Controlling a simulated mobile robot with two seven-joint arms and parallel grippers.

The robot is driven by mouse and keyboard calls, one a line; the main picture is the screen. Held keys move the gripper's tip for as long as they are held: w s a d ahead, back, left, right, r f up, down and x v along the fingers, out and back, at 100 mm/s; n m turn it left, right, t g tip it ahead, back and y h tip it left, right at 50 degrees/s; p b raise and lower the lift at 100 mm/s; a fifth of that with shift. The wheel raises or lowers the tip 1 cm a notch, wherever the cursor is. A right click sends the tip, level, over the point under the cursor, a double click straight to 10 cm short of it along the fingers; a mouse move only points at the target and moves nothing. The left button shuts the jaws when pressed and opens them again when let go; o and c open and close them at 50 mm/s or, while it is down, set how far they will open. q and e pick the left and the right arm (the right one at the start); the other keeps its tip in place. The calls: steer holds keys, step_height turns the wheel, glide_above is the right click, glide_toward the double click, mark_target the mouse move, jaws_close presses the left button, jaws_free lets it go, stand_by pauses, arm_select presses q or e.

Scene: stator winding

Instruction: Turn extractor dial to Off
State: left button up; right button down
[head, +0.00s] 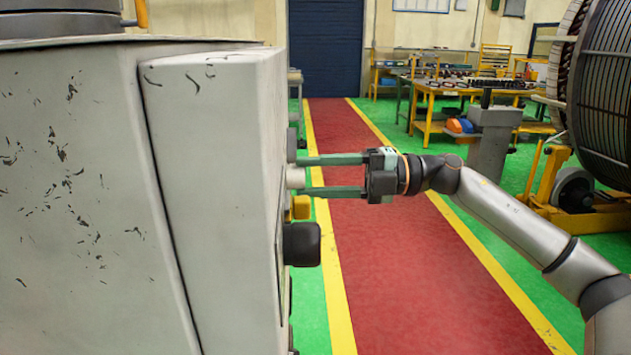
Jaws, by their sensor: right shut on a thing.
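The extractor cabinet (215,190) is a worn grey-white box that fills the left of the head view. Its control face is seen almost edge-on, with several knobs sticking out to the right. A pale round dial (295,177) sits at mid-height on that face. My right gripper (306,175) reaches in from the right with its two green fingers at the dial, one above and one below, shut on it. The dial's markings are hidden at this angle, so its setting cannot be read. My left gripper is not in view.
A black knob (302,244) and a yellow part (300,207) stick out below the dial. A red walkway (385,270) with yellow edges runs clear to a blue door (326,48). A workbench (455,105), grey pedestal (493,140) and large stator (603,95) stand at the right.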

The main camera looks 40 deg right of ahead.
steer(key=shift+n, duration=0.3)
steer(key=c, duration=0.7)
jaws_free()
steer(key=o, duration=0.4)
steer(key=shift+c, duration=0.2)
steer(key=shift+d, duration=0.1)
